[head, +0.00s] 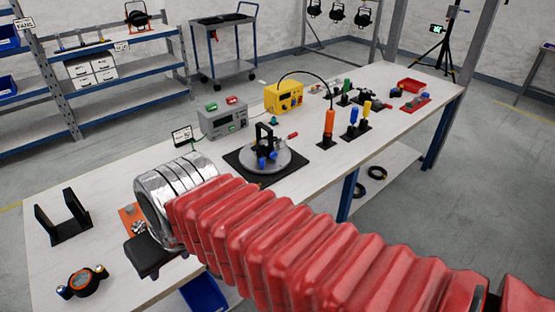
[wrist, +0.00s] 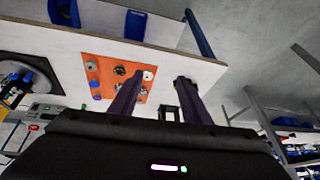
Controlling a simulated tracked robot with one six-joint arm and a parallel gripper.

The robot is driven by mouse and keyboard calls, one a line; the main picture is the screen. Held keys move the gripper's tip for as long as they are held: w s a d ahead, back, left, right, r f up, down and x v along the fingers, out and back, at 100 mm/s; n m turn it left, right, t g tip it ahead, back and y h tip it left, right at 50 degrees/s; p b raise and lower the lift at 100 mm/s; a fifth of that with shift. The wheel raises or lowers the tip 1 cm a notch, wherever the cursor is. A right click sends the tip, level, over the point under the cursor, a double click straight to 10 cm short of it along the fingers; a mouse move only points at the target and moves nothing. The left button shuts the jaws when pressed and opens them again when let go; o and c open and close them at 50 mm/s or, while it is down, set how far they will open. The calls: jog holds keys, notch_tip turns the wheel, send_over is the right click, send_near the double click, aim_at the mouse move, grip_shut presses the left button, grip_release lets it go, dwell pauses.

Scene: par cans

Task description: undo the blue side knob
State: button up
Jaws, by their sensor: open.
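Several blue knobs show, and I cannot tell for sure which is the side knob. On the turntable (head: 282,166), a black yoke (head: 265,137) carries blue knobs (head: 263,163) low at its sides. A black round clamp (head: 82,284) at the near left has a blue end (head: 65,292). In the wrist view, an orange board (wrist: 108,66) carries a blue knob (wrist: 95,84) and several metal fittings. My gripper (wrist: 162,77) is open with nothing between its fingers. The orange board lies beyond its left finger; in the head view my arm hides much of it.
A black U-shaped bracket (head: 63,218) stands on the bench's left end. Behind the turntable are a grey box (head: 223,121) and a yellow box (head: 284,97). An orange-handled tool (head: 329,122) and small coloured tools stand to the right. Clear benchtop (head: 75,180) lies left of my arm.

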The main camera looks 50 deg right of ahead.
jog(key=w+d+f+m+g+y, duration=0.1)
jog(key=w+d+f+m+y, duration=0.15)
jog(key=w+m, duration=0.3)
jog(key=w+d+f+m+y, duration=0.2)
jog(key=w+d+m+y, duration=0.15)
jog(key=w+m, duration=0.2)
jog(key=w+d+f+m+t+y, duration=0.1)
jog(key=w+d+f+m+t, duration=0.15)
jog(key=w+d+m, duration=0.35)
jog(key=w+d+f+m+t+y, duration=0.1)
jog(key=d+f+m+t, duration=0.15)
jog(key=d, duration=0.55)
jog(key=s+d+f+m+t+h, duration=0.3)
jog(key=d+m, duration=0.3)
jog(key=d, duration=0.6)
jog(key=s+d+f+m+t+h, duration=0.2)
jog(key=s+d+f+m+h, duration=0.3)
jog(key=d, duration=0.7)
jog(key=s+d+f+m+t+h, duration=0.3)
jog(key=d+m, duration=0.5)
jog(key=d, duration=0.4)
jog(key=shift+s+f+t+h, duration=0.2)
jog(key=shift+f+h, duration=0.2)
jog(key=shift+f, duration=0.3)
jog(key=shift+s+f+t+h, duration=0.1)
jog(key=shift+s+f+h, duration=0.1)
jog(key=shift+f+h, duration=0.35)
jog(key=shift+f, duration=0.1)
jog(key=shift+w, duration=0.1)
